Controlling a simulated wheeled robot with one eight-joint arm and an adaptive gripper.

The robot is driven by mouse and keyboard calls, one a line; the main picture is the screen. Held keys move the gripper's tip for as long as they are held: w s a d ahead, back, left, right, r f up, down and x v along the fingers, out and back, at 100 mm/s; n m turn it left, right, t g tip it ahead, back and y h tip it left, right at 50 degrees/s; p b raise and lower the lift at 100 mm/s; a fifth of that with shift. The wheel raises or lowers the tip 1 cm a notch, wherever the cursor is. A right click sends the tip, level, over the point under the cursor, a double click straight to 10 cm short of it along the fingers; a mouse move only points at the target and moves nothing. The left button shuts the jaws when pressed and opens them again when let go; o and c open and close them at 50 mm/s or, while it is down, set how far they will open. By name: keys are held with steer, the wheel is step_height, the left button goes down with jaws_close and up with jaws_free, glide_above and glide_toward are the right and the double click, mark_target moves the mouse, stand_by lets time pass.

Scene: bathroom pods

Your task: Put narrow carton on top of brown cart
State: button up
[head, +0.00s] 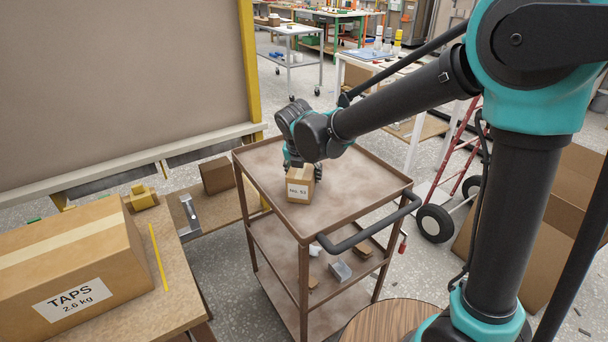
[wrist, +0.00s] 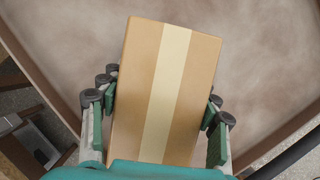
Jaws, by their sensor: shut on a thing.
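The narrow carton (head: 300,184) is a small brown box with a white label reading "No. 53". In the wrist view the carton (wrist: 163,85) shows a pale tape strip and sits between the fingers. My gripper (head: 294,160) is shut on it, with fingers on both sides in the wrist view (wrist: 160,118). The brown cart (head: 352,190) has a rimmed top shelf, and the carton is over that shelf towards its near side. I cannot tell whether the carton's underside touches the shelf.
The rest of the cart's top is bare. Its lower shelf holds small items, including a grey block (head: 340,271). A large "TAPS" carton (head: 70,262) stands on a bench at the left. A hand truck (head: 435,222) and an open cardboard box (head: 560,215) are at the right.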

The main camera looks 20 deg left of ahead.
steer(key=o, duration=1.6)
steer(key=shift+f, duration=0.1)
steer(key=shift+c, duration=0.2)
steer(key=v, duration=1.2)
